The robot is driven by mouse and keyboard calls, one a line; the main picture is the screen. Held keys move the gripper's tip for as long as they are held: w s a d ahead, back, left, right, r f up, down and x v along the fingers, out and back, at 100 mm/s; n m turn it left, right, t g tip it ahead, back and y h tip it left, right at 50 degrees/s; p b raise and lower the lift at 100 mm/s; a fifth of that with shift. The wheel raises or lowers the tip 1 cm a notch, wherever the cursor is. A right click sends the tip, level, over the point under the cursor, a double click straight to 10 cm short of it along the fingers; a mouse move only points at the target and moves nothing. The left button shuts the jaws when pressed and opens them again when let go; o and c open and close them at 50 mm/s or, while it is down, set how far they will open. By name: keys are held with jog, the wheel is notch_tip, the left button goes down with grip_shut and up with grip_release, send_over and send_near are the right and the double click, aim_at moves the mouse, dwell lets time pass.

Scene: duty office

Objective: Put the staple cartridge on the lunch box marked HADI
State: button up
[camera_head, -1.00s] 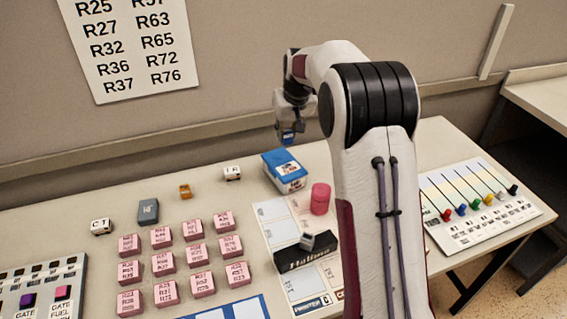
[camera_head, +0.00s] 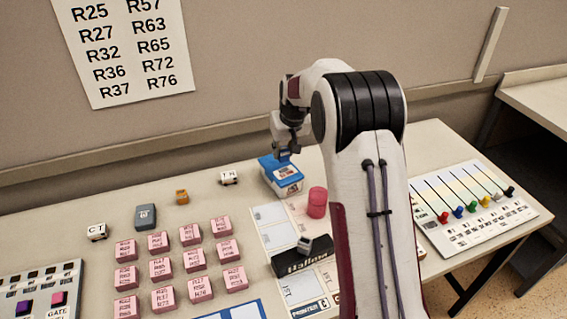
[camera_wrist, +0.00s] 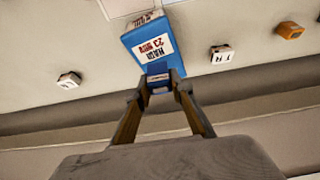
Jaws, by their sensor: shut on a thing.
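My gripper (camera_head: 284,154) is shut on a small blue and grey piece, the staple cartridge (camera_wrist: 158,82), in the wrist view. A blue lunch box (camera_head: 270,166) with a white label stands near the back of the desk. The label on the lunch box (camera_wrist: 138,36) shows upside down in the wrist view and appears to read HADI, 23 NOV. The gripper points down at the far edge of the lid, with the cartridge at that edge. I cannot tell whether the cartridge touches the lid.
A pink cylinder (camera_head: 317,202) stands close in front of the lunch box. A black box marked Halima (camera_head: 300,262) has a small grey piece on top. A white block (camera_head: 229,178) and an orange piece (camera_head: 182,197) lie left. Several pink blocks fill the front left.

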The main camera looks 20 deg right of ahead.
aim_at(284, 161)
jog(key=shift+f, duration=2.5)
jog(key=shift+f, duration=0.2)
jog(key=o, duration=1)
jog(key=shift+o, duration=0.2)
jog(key=shift+r, duration=0.1)
jog(key=v, duration=1.2)
jog(key=shift+s+r, duration=0.1)
jog(key=shift+r, duration=0.05)
